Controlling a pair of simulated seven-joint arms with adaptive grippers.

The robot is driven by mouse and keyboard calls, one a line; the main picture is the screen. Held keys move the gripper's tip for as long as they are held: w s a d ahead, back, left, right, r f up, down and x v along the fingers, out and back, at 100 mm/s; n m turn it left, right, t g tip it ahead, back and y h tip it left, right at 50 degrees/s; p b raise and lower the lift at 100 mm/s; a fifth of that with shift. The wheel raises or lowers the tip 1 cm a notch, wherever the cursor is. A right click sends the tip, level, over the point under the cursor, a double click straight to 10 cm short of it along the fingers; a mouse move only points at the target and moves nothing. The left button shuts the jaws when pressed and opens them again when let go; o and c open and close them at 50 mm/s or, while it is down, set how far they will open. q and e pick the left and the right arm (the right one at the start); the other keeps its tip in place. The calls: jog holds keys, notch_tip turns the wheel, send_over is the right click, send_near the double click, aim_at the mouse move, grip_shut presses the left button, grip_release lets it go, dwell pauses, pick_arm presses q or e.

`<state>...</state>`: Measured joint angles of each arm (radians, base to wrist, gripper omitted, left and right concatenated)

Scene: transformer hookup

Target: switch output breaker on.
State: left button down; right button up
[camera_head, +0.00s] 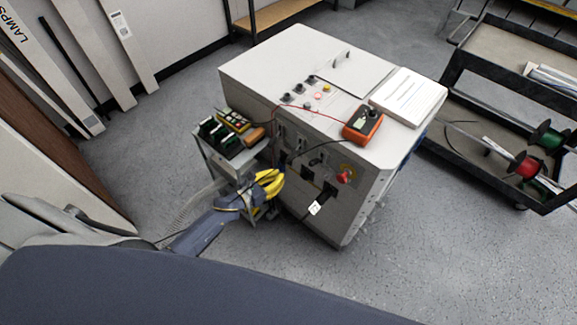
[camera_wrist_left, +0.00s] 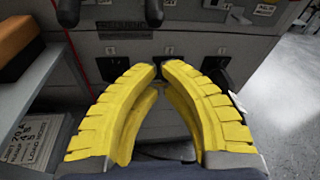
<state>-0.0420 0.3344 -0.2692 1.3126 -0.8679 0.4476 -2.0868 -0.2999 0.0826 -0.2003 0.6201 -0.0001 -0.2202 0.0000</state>
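The light grey transformer cabinet (camera_head: 270,85) stands in the middle of the head view. Its front has several black breaker-like parts; one (camera_head: 307,173) is near the middle. I cannot tell which is the output breaker or its position. My left gripper (camera_head: 277,178), with yellow fingers, is close in front of this face. In the left wrist view its fingertips (camera_wrist_left: 162,70) nearly meet, with nothing between them. Beyond them is the grey panel, with a black part (camera_wrist_left: 112,68) left of the tips and another (camera_wrist_left: 216,70) right. My right gripper is not in view.
A small cart (camera_head: 212,150) with tools stands left of the cabinet, close to my left gripper. An orange meter (camera_head: 362,124) with leads and a white binder (camera_head: 408,97) lie on top. A red knob (camera_head: 345,175) projects from the front. A trolley (camera_head: 500,115) stands at right.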

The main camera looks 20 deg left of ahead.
aim_at(290, 160)
pick_arm(q)
jog(key=x, duration=0.9)
jog(key=shift+w+d, duration=0.1)
jog(key=shift+w, duration=0.25)
jog(key=r, duration=0.1)
jog(key=s+a+r, duration=0.1)
jog(key=r, duration=0.1)
jog(key=shift+s+a+r, duration=0.15)
jog(key=shift+s+r, duration=0.05)
jog(key=shift+s+a+r, duration=0.15)
jog(key=shift+s+r, duration=0.2)
jog(key=shift+r, duration=0.05)
dwell(0.5)
jog(key=shift+s+a+r, duration=0.1)
jog(key=shift+s+r, duration=0.15)
jog(key=shift+s+a+r, duration=0.1)
jog(key=shift+s+r, duration=0.15)
jog(key=shift+r, duration=0.3)
jog(key=shift+s+a+r, duration=0.1)
jog(key=shift+s+r, duration=0.15)
jog(key=shift+r, duration=0.25)
jog(key=shift+s+r, duration=0.15)
jog(key=shift+r, duration=1.7)
